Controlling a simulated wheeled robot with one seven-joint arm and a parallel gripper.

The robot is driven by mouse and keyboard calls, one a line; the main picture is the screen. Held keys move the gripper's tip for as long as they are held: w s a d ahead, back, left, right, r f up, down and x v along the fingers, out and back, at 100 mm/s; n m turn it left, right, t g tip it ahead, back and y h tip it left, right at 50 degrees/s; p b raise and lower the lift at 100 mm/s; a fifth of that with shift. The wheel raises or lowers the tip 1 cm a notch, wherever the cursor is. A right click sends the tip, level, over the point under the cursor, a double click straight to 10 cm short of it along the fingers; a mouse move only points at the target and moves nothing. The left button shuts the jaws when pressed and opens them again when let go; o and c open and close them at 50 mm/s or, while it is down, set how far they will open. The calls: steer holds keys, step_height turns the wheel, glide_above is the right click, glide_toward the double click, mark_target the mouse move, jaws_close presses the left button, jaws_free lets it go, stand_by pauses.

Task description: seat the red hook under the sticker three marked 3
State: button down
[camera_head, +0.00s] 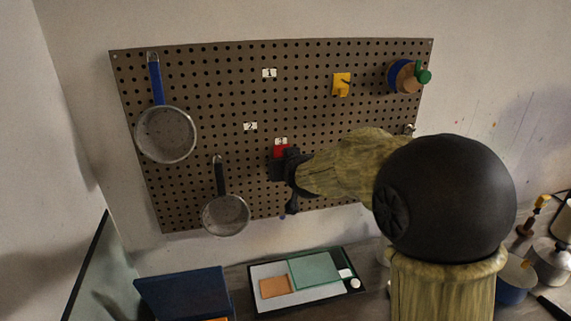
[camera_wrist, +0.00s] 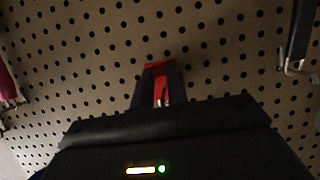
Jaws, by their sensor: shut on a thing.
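The red hook (camera_head: 280,151) is at the pegboard (camera_head: 220,90), just under the white sticker marked 3 (camera_head: 281,141). My gripper (camera_head: 284,164) is shut on the hook and reaches it from the right. In the wrist view the red hook (camera_wrist: 159,79) shows between the two dark fingers, its top end close to the board. I cannot tell whether its back touches the board or sits in the holes. The sticker does not show in the wrist view.
Stickers marked 1 (camera_head: 269,73) and 2 (camera_head: 250,126) are higher up. A yellow hook (camera_head: 341,85) and a blue roll (camera_head: 401,76) are at the upper right. A tray (camera_head: 262,271) lies below.

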steer(key=shift+w+a, duration=0.1)
steer(key=shift+w, duration=0.25)
steer(key=c, duration=1.3)
jaws_free()
steer(key=shift+s, duration=0.1)
steer(key=v, duration=1.7)
steer(key=shift+s+f, duration=0.1)
steer(key=shift+s, duration=0.05)
